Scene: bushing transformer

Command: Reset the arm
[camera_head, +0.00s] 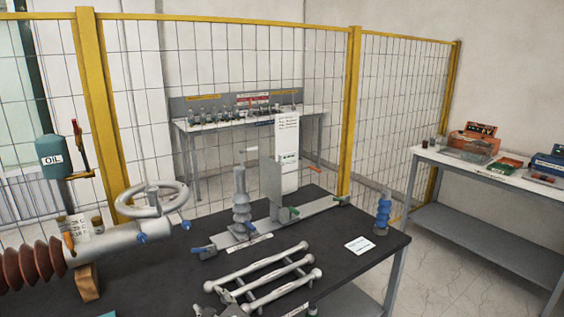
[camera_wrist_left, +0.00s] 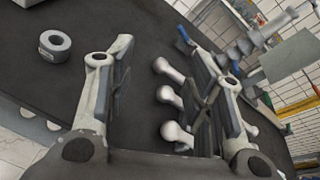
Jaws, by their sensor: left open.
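My left gripper (camera_head: 228,303) shows only in part at the bottom edge of the head view, near the left ends of a grey rack of rods with round ends (camera_head: 275,263). In the left wrist view my left gripper (camera_wrist_left: 160,62) is open, one finger on each side. The round rod ends (camera_wrist_left: 166,97) show between the fingers, beyond or below them; I cannot tell whether anything touches. Nothing is clearly held. My right gripper is not in view.
The dark table (camera_head: 165,275) carries a grey insulator on a base (camera_head: 241,205), a blue insulator (camera_head: 383,212), a white card (camera_head: 359,245) and a brown ribbed bushing (camera_head: 30,263). A grey ring (camera_wrist_left: 55,46) lies left of the fingers. A yellow-framed fence (camera_head: 350,110) stands behind.

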